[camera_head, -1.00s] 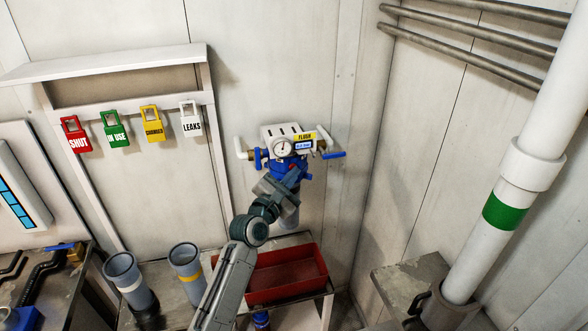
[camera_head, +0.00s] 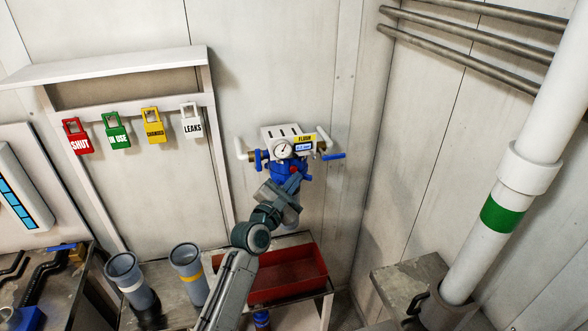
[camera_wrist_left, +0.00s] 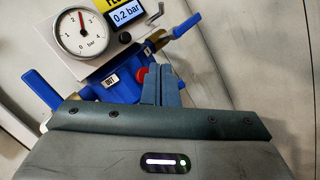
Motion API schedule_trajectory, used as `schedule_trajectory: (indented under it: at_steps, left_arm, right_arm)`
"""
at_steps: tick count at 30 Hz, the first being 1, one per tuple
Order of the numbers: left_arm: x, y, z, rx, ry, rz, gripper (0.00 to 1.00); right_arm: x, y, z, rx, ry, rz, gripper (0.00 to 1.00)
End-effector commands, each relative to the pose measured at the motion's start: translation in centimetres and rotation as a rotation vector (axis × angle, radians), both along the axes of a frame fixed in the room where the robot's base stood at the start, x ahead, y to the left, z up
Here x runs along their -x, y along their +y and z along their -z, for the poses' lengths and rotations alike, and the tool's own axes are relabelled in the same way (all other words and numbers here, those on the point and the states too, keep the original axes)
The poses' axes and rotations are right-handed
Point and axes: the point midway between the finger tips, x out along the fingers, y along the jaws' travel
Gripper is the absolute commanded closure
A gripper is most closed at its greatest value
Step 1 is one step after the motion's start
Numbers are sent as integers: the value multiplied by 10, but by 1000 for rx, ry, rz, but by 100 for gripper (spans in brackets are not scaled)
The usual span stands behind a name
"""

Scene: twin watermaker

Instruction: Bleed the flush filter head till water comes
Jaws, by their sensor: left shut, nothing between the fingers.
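The flush filter head (camera_head: 289,142) is on the back wall, with a white bracket, a yellow FLUSH label and a blue head body (camera_wrist_left: 118,88). Its round gauge (camera_wrist_left: 81,32) and a display reading 0.2 bar (camera_wrist_left: 126,15) show in the left wrist view. A red button (camera_wrist_left: 141,76) sits on the blue body, partly hidden by my fingers. My left gripper (camera_wrist_left: 161,84) is shut and empty, its fingertips right beside the red button; I cannot tell if they touch it. In the head view the left gripper (camera_head: 293,183) covers part of the filter below the head. No water shows.
Blue-handled valves flank the head, one at the right (camera_head: 334,156). A red tray (camera_head: 290,290) lies below on the bench. Two grey cups (camera_head: 187,272) stand to its left. Hanging tags (camera_head: 153,123) and a white pipe (camera_head: 515,190) are to either side.

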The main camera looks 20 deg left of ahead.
Motion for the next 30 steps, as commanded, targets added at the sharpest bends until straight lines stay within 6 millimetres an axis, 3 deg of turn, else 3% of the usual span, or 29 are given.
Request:
schedule_trajectory:
  at_steps: [7, 21, 30]
  left_arm:
    - [3, -3, 0, 1, 1, 1, 100]
    - [39, -27, 0, 2, 1, 1, 100]
    - [41, -28, 0, 0, 0, 0, 100]
  right_arm:
    - [0, 0, -2, 0, 0, 0, 64]
    - [0, 1, -15, -2, 0, 1, 64]
    - [0, 1, -15, -2, 0, 1, 64]
